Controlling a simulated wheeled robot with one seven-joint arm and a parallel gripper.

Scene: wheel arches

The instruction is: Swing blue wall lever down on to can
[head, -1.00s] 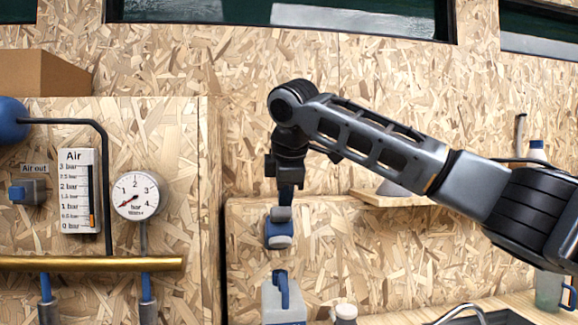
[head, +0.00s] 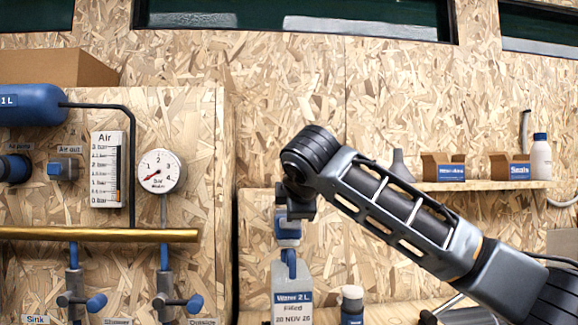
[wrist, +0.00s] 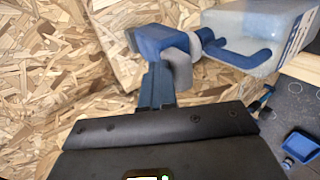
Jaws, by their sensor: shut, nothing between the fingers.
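The blue wall lever (head: 288,230), blue with grey parts, is on the chipboard wall straight above the can. It also shows in the wrist view (wrist: 163,42). The can (head: 291,297) is a pale container with a blue handle and a "Water 2 L" label; in the wrist view its body (wrist: 258,32) is at upper right. The lever's lower end is close to the can's top; I cannot tell if they touch. My gripper (head: 292,210) is shut and empty, pointing down at the lever's top. In the wrist view its blue fingers (wrist: 157,86) are right beside the lever, contact unclear.
A panel at left carries a gauge (head: 158,171), a brass pipe (head: 100,234) and blue-handled valves. A small bottle (head: 352,303) stands just right of the can. A shelf (head: 470,185) with boxes and a white bottle is at right.

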